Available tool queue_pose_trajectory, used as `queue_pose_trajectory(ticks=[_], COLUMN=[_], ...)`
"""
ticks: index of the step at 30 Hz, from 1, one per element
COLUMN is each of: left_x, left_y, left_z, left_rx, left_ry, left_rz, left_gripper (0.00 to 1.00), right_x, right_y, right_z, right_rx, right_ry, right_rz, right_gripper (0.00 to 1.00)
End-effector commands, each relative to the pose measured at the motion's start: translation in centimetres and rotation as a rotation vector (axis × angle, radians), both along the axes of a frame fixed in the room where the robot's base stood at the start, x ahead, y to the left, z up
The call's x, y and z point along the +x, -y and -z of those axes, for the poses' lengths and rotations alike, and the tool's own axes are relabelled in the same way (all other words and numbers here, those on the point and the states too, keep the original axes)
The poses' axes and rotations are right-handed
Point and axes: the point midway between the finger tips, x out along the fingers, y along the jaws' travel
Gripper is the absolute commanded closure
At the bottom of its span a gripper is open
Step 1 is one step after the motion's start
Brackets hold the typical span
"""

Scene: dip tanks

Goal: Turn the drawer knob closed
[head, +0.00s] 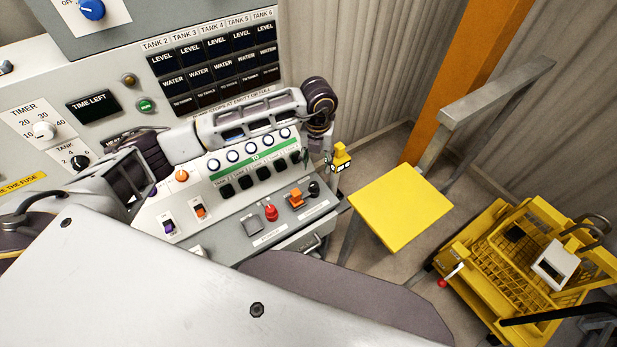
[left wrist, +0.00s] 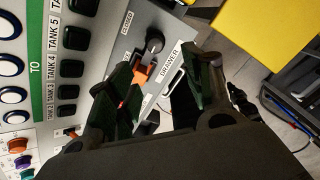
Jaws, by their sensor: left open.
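A black knob (head: 314,188) sits at the right end of the control panel, beside an orange switch (head: 295,197). In the left wrist view, the black knob (left wrist: 154,41) stands between a label reading CLOSED (left wrist: 127,22) and one reading DRAWER (left wrist: 170,62). The orange switch (left wrist: 142,75) is close by it. My left gripper (left wrist: 168,66) is open, with its fingers spread over this corner and nothing seen between them in grip. In the head view, my left gripper (head: 314,150) hangs above the panel's right end. Contact with the knob cannot be told. My right gripper is not in view.
A red button (head: 271,212) is left of the orange switch. A metal handle (head: 315,243) shows on the panel's front. A yellow seat (head: 400,205) stands right of the panel, and a yellow cart (head: 510,260) beyond it. Bare floor lies between.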

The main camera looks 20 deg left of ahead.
Motion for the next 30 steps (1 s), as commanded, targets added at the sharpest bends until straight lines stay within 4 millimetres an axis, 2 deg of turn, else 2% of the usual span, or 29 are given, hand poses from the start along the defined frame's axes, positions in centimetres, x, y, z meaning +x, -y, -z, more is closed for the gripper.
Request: queue_pose_trajectory(ticks=[8,19,26,30], left_x=[0.1,0.1,0.1,0.0], left_y=[-0.3,-0.3,-0.3,-0.3], left_z=[-0.1,0.2,1.5,3.2], left_rx=[0.011,0.011,0.011,0.012], left_ry=[0.001,0.000,0.000,-0.003], left_rz=[-0.004,-0.004,-0.004,-0.004], left_gripper=[0.49,0.49,0.49,0.49], right_x=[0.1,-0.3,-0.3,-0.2], right_y=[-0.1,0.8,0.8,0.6], right_z=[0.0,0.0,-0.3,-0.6], right_rx=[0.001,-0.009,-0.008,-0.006], right_ry=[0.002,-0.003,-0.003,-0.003], right_rz=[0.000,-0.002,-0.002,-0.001], right_gripper=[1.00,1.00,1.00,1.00])
